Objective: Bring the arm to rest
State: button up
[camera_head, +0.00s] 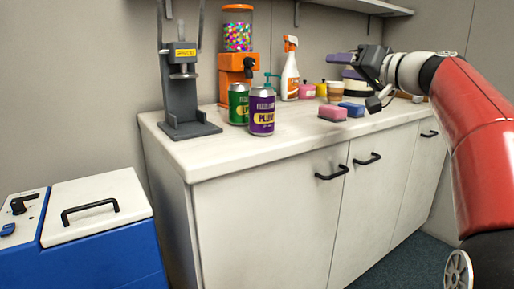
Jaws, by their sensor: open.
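My gripper (341,59) is at the upper right, at the end of my red and white arm, which reaches in from the right edge. It is raised above the right part of the white counter (240,156) and points left. Its jaws are open and I see nothing held between them. A pink sponge (332,114) and a blue sponge (352,109) lie on the counter below the gripper. The gripper looks apart from them.
A grey press (184,100), a candy dispenser (238,60), a green can (238,104), a purple can (262,112) and a spray bottle (290,72) stand on the counter. Small jars and cups are behind the sponges. A blue cooler (95,240) stands lower left. A shelf (375,7) hangs above.

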jog(key=s+a+f+m+g+h, duration=0.1)
jog(key=s+a+f+g+h, duration=0.2)
jog(key=s+f, duration=0.4)
jog(key=s+a+f+g+h, duration=0.1)
jog(key=s+a+f+g, duration=0.1)
jog(key=s+a+f, duration=0.5)
jog(key=s+d+f+g+h+p, duration=0.1)
jog(key=s+d+f+g+h, duration=0.1)
jog(key=s+f, duration=0.7)
jog(key=s+d+f+g+h, duration=0.2)
jog(key=s+d+f+h, duration=0.1)
jog(key=s+f, duration=0.7)
notch_tip(320, 180, down, 5)
jog(key=shift+d+r+h+p, duration=0.15)
jog(key=shift+d+h+p, duration=0.25)
jog(key=shift+h, duration=0.1)
